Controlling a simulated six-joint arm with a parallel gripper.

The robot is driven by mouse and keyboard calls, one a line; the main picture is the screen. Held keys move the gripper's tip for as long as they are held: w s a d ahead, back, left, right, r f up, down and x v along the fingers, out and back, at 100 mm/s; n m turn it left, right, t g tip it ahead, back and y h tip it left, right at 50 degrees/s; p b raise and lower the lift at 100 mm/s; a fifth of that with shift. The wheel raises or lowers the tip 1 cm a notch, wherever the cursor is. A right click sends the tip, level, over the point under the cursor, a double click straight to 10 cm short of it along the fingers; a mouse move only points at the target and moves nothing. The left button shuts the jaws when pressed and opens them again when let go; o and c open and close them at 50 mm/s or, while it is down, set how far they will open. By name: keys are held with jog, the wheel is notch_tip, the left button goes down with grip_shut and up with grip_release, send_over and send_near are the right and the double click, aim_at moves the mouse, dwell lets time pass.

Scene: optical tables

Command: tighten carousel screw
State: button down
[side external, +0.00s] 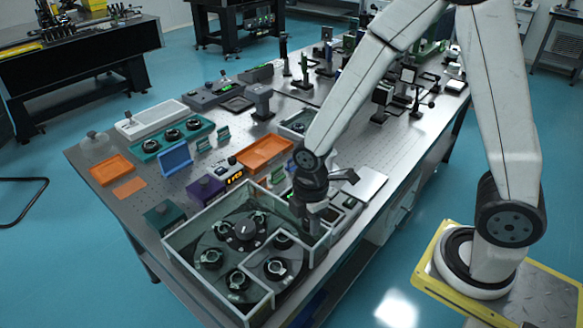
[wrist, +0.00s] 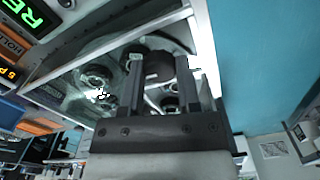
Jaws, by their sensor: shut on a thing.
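The carousel (side external: 222,272) is a dark round plate bearing several round mounts and a central hub (side external: 243,231). It sits in a clear-walled enclosure (side external: 205,289) at the table's near corner. My gripper (side external: 310,232) points down at the enclosure's right end, to the right of the hub. In the wrist view my gripper (wrist: 159,70) is shut on a dark cylindrical piece (wrist: 160,66) between its two fingers. Part of the carousel (wrist: 95,72) shows behind the fingers, to the left. I cannot make out a screw, or whether the held piece touches the carousel.
The enclosure's pale rim (wrist: 110,42) runs close to my fingers. An orange tray (side external: 265,153), a purple box (side external: 206,188) and a green box (side external: 165,216) stand behind the enclosure. A flat silver panel (side external: 366,184) lies right of my gripper. Open floor lies beyond the table edge.

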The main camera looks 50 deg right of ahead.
aim_at(308, 222)
dwell(0.3)
jog(key=shift+c, duration=1.6)
grip_release()
jog(key=shift+r, duration=3.95)
jog(key=s+d+m+t, duration=0.1)
jog(key=d+m, duration=0.2)
jog(key=m, duration=0.4)
jog(key=s+d+f+m+t, duration=0.1)
jog(key=d+m, duration=0.1)
jog(key=m, duration=0.5)
jog(key=shift+s+d+f+m+t, duration=0.15)
jog(key=shift+d+m+t, duration=0.15)
jog(key=shift+d, duration=0.1)
